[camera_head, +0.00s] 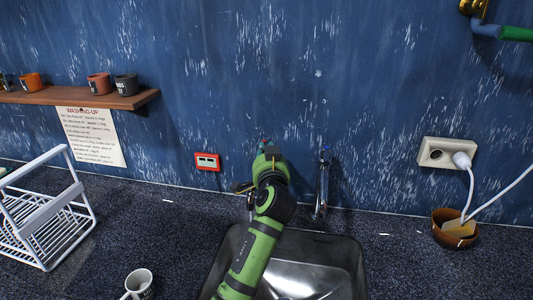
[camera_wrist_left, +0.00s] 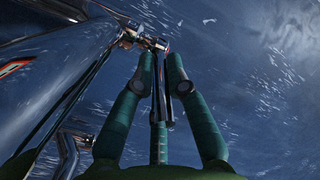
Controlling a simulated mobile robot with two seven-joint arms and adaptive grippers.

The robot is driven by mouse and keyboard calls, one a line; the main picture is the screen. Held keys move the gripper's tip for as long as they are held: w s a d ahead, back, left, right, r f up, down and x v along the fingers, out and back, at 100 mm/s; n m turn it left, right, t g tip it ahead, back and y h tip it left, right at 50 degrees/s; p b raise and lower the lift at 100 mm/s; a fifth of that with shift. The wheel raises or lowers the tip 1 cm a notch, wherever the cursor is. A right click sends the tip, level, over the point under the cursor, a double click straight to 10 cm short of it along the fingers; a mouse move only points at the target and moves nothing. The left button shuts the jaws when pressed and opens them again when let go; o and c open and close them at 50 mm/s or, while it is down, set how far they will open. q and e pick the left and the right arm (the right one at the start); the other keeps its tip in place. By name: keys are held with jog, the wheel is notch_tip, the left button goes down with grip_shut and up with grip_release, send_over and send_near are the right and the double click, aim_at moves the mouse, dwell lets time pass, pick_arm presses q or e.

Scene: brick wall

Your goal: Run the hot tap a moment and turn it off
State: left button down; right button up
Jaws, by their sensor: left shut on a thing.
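The hot tap, with a red mark, stands at the wall behind the sink. In the head view my left gripper (camera_head: 266,152) and arm hide nearly all of it. In the left wrist view its chrome handle (camera_wrist_left: 157,43) shows at the tips of my left gripper (camera_wrist_left: 162,62), which is shut on it. The cold tap (camera_head: 322,185), chrome with a blue mark, stands to the right, apart from the gripper. The steel sink (camera_head: 335,250) lies below, partly behind my left arm. I cannot tell whether water runs. My right gripper is not in view.
A white dish rack (camera_head: 45,215) and a white mug (camera_head: 139,282) stand left of the sink. A shelf (camera_head: 75,97) with several cups is on the wall. A socket (camera_head: 436,154) with cables and a brown bowl (camera_head: 445,238) are at right.

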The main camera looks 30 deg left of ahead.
pick_arm(q)
jog(key=c, duration=1.3)
grip_release()
jog(key=shift+r+t, duration=0.3)
jog(key=shift+r, duration=0.25)
jog(key=shift+f, duration=0.1)
jog(key=shift+f, duration=0.15)
jog(key=shift+s+d+f, duration=0.1)
jog(key=shift+s+d, duration=0.2)
jog(key=shift+s, duration=0.15)
jog(key=v, duration=1.1)
jog(key=shift+r, duration=0.3)
